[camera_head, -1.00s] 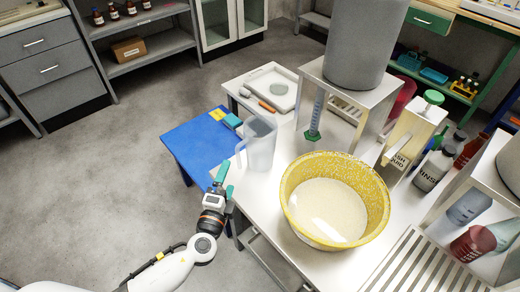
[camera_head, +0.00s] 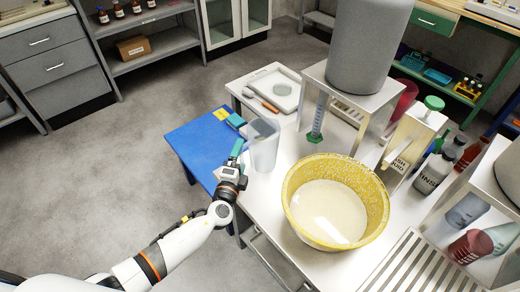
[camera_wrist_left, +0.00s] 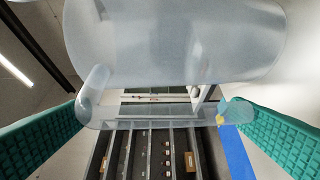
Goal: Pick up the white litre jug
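The white litre jug (camera_head: 265,152) is translucent and stands upright at the left edge of the steel table, beside the yellow basin. My left gripper (camera_head: 238,152) is at the jug's left side, where its handle is. In the left wrist view the jug body (camera_wrist_left: 175,42) fills the top, and its handle (camera_wrist_left: 150,123) crosses below it. The green fingers of my left gripper (camera_wrist_left: 156,116) are spread apart, with the handle between them. They do not look closed on it. My right gripper is not in view.
A yellow speckled basin (camera_head: 380,205) with pale liquid stands close right of the jug. A blue table (camera_head: 195,145) is to the left. Behind are a white tray (camera_head: 290,88), a measuring cylinder (camera_head: 318,120) and a stand with a grey tank (camera_head: 365,50). Bottles crowd the right.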

